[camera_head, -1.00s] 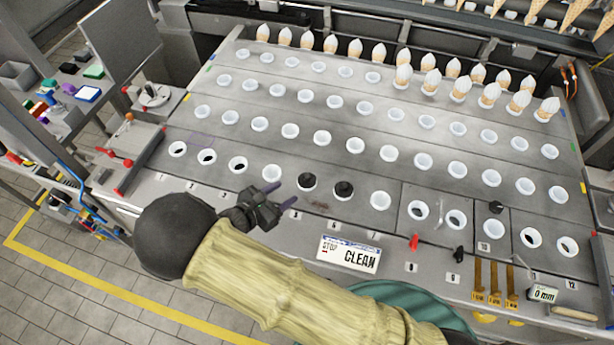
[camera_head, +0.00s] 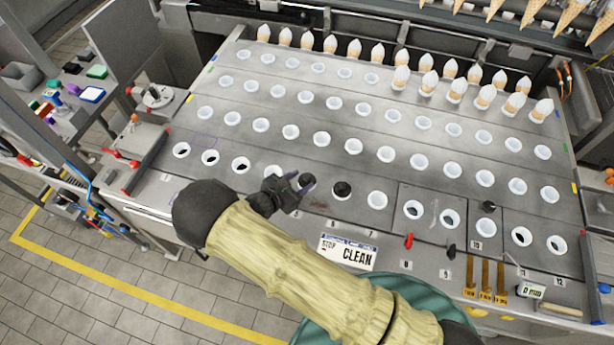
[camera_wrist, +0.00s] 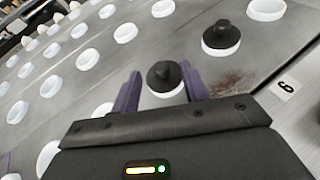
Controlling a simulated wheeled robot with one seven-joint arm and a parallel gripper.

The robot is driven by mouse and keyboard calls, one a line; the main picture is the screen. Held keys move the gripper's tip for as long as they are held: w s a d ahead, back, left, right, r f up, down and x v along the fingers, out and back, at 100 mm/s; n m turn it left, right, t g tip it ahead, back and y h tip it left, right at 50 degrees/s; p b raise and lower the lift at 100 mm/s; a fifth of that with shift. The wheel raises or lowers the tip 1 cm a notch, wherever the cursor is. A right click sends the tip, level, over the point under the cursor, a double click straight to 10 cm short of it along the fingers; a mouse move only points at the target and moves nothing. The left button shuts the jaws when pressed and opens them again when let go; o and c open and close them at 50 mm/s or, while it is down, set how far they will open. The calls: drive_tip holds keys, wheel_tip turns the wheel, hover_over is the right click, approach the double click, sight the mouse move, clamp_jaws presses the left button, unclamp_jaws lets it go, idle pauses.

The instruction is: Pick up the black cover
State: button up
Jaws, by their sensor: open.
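Two black covers sit on white cups in the front row of the metal table. One black cover (camera_head: 306,181) is at my gripper; in the wrist view this cover (camera_wrist: 163,74) stands between the two purple fingers, with a white cup under it. My gripper (camera_head: 298,187) is open, and the wrist view shows its fingers (camera_wrist: 159,88) on either side of the cover with gaps. The other black cover (camera_head: 342,189) is just to the right; it also shows in the wrist view (camera_wrist: 221,35), near the rust-coloured stain.
White cups in rows fill the table, some with dark centres. A small black knob-like piece (camera_head: 488,207) is at the right. Ice cream cones (camera_head: 430,80) line the back.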

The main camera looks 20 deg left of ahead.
drive_tip(key=shift+w+d+f, duration=0.2)
drive_tip(key=shift+w+f, duration=0.1)
drive_tip(key=shift+w, duration=0.35)
clamp_jaws()
